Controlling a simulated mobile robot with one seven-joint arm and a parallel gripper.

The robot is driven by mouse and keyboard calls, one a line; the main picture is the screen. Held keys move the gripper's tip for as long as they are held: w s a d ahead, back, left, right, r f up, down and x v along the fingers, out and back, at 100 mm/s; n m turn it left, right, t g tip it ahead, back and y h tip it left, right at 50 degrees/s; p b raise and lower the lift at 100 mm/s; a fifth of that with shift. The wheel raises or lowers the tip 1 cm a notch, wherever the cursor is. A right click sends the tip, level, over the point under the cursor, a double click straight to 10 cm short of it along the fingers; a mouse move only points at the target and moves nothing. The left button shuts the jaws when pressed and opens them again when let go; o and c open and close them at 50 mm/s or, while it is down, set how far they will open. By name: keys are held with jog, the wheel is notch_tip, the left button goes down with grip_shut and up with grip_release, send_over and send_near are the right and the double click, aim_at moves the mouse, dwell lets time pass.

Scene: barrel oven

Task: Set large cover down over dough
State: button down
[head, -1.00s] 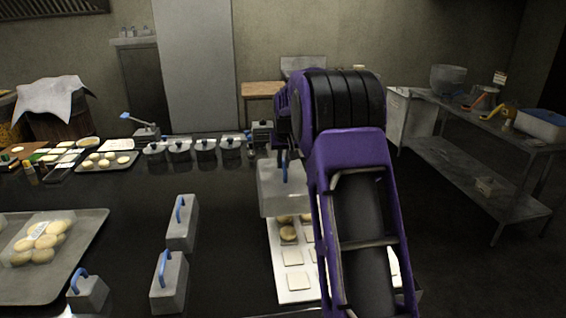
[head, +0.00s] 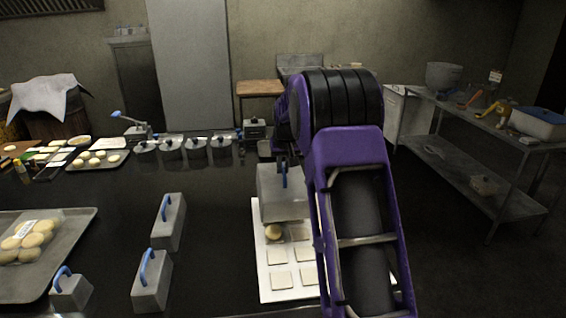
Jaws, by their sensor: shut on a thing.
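A large grey metal cover (head: 280,195) with a blue handle (head: 284,174) hangs below my gripper (head: 284,160), which is shut on the handle. The fingers are dark and partly hidden by my purple arm. The cover is over the far part of a white board (head: 262,290). A round piece of dough (head: 273,232) shows just in front of the cover's near edge. Whether the cover touches the board, and what dough lies under or behind it, I cannot tell.
Flat pale squares (head: 281,280) lie on the board's near part. Other blue-handled metal covers (head: 168,222) stand to the left. A tray of bagged buns (head: 60,265) is at far left, and several lidded pots (head: 195,150) stand behind. Dark counter between is clear.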

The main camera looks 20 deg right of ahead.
aim_at(283, 190)
jog(key=shift+f+b, duration=2.5)
jog(key=shift+f, duration=1.8)
jog(key=shift+f+b, duration=0.3)
jog(key=shift+f, duration=0.2)
jog(key=c, duration=0.8)
grip_release()
jog(key=shift+f, duration=0.1)
